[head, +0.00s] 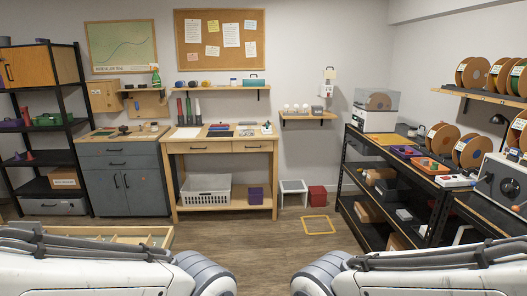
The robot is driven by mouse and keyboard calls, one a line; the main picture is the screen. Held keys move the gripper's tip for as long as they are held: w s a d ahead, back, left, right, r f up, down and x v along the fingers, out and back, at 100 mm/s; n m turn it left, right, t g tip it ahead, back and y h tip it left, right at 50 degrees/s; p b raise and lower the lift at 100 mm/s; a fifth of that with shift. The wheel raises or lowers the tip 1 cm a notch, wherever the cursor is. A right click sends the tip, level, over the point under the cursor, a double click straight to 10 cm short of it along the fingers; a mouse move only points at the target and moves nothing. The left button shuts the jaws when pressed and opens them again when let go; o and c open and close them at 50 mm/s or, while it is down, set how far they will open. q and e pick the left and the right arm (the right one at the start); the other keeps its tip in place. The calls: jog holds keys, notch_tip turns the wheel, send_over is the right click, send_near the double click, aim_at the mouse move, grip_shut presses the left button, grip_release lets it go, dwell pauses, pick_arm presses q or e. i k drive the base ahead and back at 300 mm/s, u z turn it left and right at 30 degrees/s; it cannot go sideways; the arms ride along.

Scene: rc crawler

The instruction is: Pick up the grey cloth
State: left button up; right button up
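I cannot pick out the grey cloth for certain. A small dark grey flat thing (220,134) lies on the wooden workbench (257,146) at the back middle, and it is too small to tell whether it is cloth. White and blue flat things lie close by it. My two white arms show at the bottom left and bottom right, but neither gripper is in view.
A grey-blue cabinet (118,160) stands left of the workbench. A black shelf rack (345,170) with filament spools runs along the right. A yellow frame (318,225) lies on the floor, and an open wooden drawer or tray (112,229) is at lower left. The middle floor is clear.

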aim_at(403, 214)
jog(key=u, duration=1.05)
jog(key=k, duration=0.45)
jog(key=z, duration=2.45)
